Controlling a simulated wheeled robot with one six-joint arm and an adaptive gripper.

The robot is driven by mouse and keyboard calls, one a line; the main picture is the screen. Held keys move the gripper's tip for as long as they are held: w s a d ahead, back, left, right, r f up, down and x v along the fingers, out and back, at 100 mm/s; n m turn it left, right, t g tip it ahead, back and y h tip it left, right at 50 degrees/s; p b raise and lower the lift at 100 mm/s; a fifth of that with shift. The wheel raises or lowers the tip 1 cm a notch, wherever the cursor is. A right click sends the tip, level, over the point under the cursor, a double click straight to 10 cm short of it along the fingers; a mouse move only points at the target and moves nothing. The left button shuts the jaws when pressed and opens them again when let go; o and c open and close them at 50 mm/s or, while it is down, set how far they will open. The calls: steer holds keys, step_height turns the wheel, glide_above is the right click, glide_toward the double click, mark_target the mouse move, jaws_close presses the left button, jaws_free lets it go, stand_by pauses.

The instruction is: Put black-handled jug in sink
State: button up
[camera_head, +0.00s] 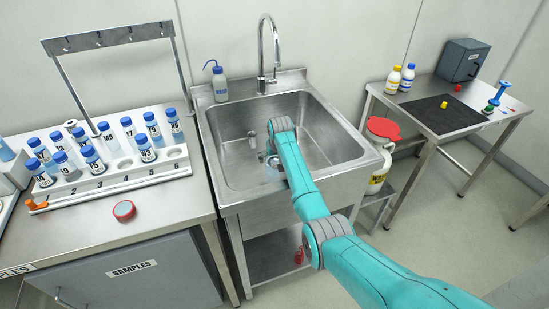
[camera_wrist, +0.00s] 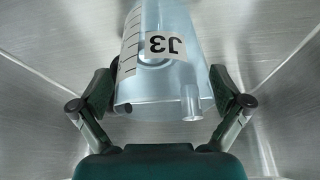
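The jug (camera_wrist: 165,75) is a clear, pale blue vessel with a graduated scale and a label "J3", upside down in the wrist view. A small dark part shows at its left edge behind a finger; I cannot tell if it is the black handle. My gripper (camera_wrist: 163,88) has one finger at each side of the jug, with the pads apparently against its walls. The steel sink (camera_head: 230,165) surrounds my gripper in the head view, and sink metal fills the wrist background. My arm mostly hides the jug there. I cannot tell whether it touches the sink floor.
A tap (camera_head: 262,55) and a blue-capped wash bottle (camera_head: 219,84) stand at the sink's back. The left bench holds a white rack (camera_head: 120,178) of sample bottles and a red round item (camera_head: 124,210). A red-lidded bin (camera_head: 383,128) stands right of the sink.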

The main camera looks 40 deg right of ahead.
steer(key=shift+r, duration=0.1)
steer(key=v, duration=1.2)
steer(key=shift+w+a+r, duration=0.1)
stand_by(0.3)
